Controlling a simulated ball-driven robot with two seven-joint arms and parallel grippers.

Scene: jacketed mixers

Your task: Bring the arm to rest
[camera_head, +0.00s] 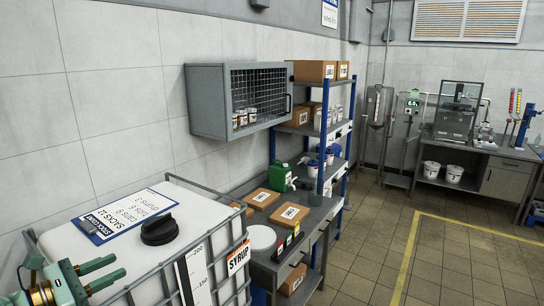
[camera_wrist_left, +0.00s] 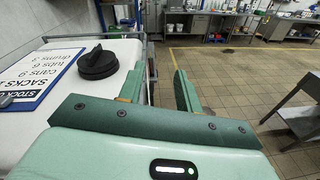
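My left gripper (camera_head: 118,267) is green and comes in at the lower left of the head view, next to the white syrup tank (camera_head: 185,225). Its two fingers are apart with nothing between them. In the left wrist view the fingers (camera_wrist_left: 160,72) also stand apart, with tiled floor and the tank's cage edge seen between and beyond them. The tank has a black cap (camera_head: 159,230) and a clipboard (camera_head: 124,215) with a stock count sheet on top. I cannot tell whether the gripper touches the tank. My right gripper is in neither view.
A grey bench (camera_head: 262,268) with boxes stands beyond the tank, below a wire-fronted wall cabinet (camera_head: 209,101). A blue-post shelf (camera_head: 327,140) is behind. Open tiled floor (camera_head: 440,265) with a yellow line lies at right. A steel table (camera_wrist_left: 300,118) shows in the wrist view.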

